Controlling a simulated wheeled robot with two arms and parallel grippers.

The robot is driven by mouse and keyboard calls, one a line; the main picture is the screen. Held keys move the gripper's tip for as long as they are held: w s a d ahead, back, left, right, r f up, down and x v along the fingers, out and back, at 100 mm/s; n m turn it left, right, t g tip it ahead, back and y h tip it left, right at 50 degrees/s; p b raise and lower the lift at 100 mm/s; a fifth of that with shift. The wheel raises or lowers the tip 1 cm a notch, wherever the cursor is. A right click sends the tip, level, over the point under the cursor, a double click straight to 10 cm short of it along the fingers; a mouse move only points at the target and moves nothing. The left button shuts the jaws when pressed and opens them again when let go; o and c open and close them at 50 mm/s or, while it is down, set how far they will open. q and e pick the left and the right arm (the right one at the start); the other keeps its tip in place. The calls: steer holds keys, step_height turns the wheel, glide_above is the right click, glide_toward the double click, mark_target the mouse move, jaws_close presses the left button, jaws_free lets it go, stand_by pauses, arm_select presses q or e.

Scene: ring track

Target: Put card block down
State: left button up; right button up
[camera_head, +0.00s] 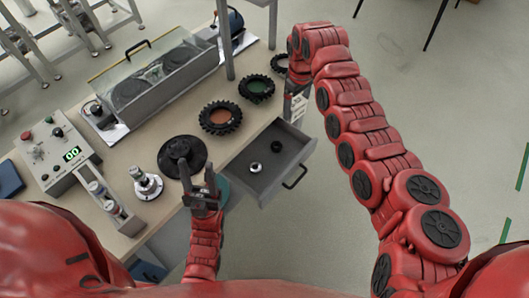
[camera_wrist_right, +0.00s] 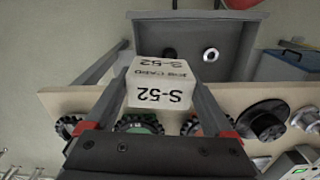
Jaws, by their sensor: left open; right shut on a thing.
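The card block (camera_wrist_right: 160,96), white with black "S-52" print, is between the fingers of my right gripper (camera_wrist_right: 161,84). In the head view the block (camera_head: 298,106) shows below the right gripper (camera_head: 297,88), near the far right corner of the open drawer. I cannot tell its height above the surfaces there. My left gripper (camera_head: 199,176) is open and empty, with its fingers near the black round disc (camera_head: 182,157) on the table.
The open grey drawer (camera_head: 240,180) holds two small rings, one dark (camera_head: 276,146) and one pale (camera_head: 255,167). Tyres (camera_head: 220,117) lie along the table (camera_head: 190,107). A control box (camera_head: 57,155) and a lidded case (camera_head: 150,75) stand at left. Floor right of the drawer is clear.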

steer(key=s+a+f+n, duration=0.45)
steer(key=s+f, duration=0.35)
steer(key=f, duration=0.2)
steer(key=n+p, duration=0.1)
steer(key=p, duration=0.1)
glide_above(278, 168)
step_height(278, 168, down, 6)
steer(key=shift+d+f, duration=0.1)
steer(key=shift+w+f, duration=0.1)
steer(key=shift+f, duration=2.2)
steer(key=shift+f, duration=0.1)
